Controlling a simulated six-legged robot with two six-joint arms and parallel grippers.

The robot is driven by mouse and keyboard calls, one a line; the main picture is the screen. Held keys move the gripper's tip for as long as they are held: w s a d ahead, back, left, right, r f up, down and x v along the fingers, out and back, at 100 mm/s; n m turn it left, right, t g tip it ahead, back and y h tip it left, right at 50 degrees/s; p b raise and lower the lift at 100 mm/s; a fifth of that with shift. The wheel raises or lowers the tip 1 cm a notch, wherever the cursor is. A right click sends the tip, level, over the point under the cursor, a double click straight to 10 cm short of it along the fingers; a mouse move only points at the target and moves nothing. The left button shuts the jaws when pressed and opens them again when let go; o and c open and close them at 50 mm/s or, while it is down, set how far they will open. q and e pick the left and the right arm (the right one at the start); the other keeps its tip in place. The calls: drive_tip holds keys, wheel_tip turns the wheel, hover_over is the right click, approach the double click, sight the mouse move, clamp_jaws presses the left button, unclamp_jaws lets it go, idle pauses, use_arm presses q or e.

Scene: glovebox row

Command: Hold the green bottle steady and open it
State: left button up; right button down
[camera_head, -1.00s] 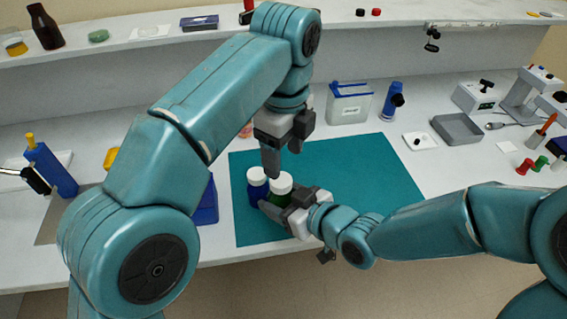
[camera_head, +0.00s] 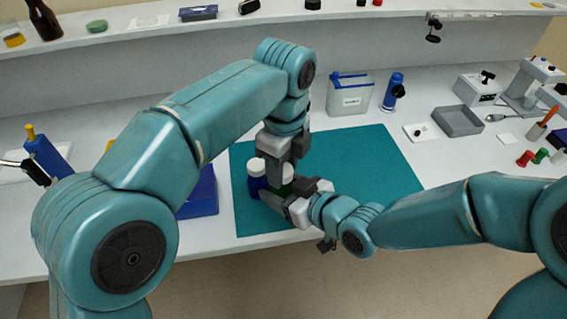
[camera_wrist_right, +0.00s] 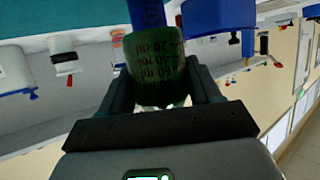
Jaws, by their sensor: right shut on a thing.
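The green bottle (camera_head: 286,187) stands on the teal mat, mostly hidden by my grippers. My right gripper (camera_head: 283,197) is shut on its body from the right. In the right wrist view, the green bottle (camera_wrist_right: 158,68), with printed volume marks, is between the two dark fingers (camera_wrist_right: 162,85). My left gripper (camera_head: 282,160) points down at the top of the green bottle, its fingers at the white cap, which they largely hide. I cannot tell whether they are shut on it. A blue bottle (camera_head: 257,186) with a white cap stands just left of the green one.
The teal mat (camera_head: 365,165) is clear on its right side. A blue box (camera_head: 203,195) stands at the mat's left edge. A white tub with a blue lid (camera_head: 349,97), a blue bottle-like tool (camera_head: 393,90) and a grey tray (camera_head: 458,121) are behind and right.

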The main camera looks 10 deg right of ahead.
use_arm(q)
drive_tip(key=n, duration=0.6)
drive_tip(key=shift+w+d, duration=0.1)
drive_tip(key=shift+w, duration=0.15)
use_arm(e)
drive_tip(key=shift+s+a, duration=0.25)
use_arm(q)
drive_tip(key=shift+s+r, duration=0.1)
drive_tip(key=shift+r, duration=0.1)
use_arm(e)
drive_tip(key=shift+f, duration=0.1)
use_arm(q)
drive_tip(key=shift+r, duration=1)
use_arm(e)
drive_tip(key=shift+d, duration=0.1)
drive_tip(key=shift+w, duration=0.1)
use_arm(q)
drive_tip(key=shift+r, duration=0.1)
drive_tip(key=shift+r, duration=1.85)
